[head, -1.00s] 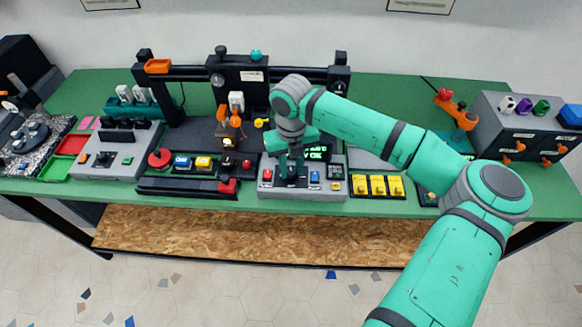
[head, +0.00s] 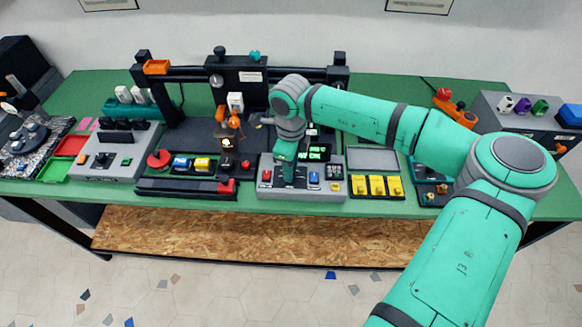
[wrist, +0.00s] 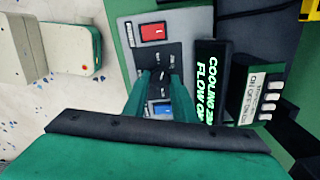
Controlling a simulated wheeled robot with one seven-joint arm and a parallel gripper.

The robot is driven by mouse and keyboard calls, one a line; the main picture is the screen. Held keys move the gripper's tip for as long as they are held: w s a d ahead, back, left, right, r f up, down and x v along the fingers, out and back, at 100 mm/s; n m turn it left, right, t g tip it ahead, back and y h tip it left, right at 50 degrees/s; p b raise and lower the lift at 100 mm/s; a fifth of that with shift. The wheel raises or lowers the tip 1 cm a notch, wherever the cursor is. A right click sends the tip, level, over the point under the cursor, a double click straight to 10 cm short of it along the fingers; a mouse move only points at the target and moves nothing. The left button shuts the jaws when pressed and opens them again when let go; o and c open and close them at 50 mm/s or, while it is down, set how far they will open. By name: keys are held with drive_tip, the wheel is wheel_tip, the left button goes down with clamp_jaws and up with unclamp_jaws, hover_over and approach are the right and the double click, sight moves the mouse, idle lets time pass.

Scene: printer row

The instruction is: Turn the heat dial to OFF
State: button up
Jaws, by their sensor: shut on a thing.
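The heat dial (wrist: 160,76) shows in the wrist view as a small dark knob on a dark plate with small white marks. It sits between my fingertips, and its pointer direction cannot be made out. My gripper (wrist: 158,84) is shut on it; in the head view my gripper (head: 287,180) reaches down onto the grey control box (head: 330,190), hiding the dial. A lit display (wrist: 208,85) beside the dial shows green text, partly readable as "COOLING" and "FLOW".
A red button (wrist: 154,32) and a blue button (wrist: 160,109) flank the dial. Yellow switches (head: 377,186) stand right of the box, and a black printer frame (head: 240,85) rises behind. The floor in front of the green bench (head: 450,190) is clear.

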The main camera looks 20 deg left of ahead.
drive_tip(key=n, duration=0.4)
drive_tip(key=shift+w+n, duration=0.1)
drive_tip(key=shift+n, duration=0.3)
idle(0.4)
drive_tip(key=o, duration=1)
drive_tip(key=shift+o, duration=0.2)
drive_tip(key=shift+r, duration=0.1)
wheel_tip(320, 180, up, 11)
drive_tip(key=shift+f, duration=0.2)
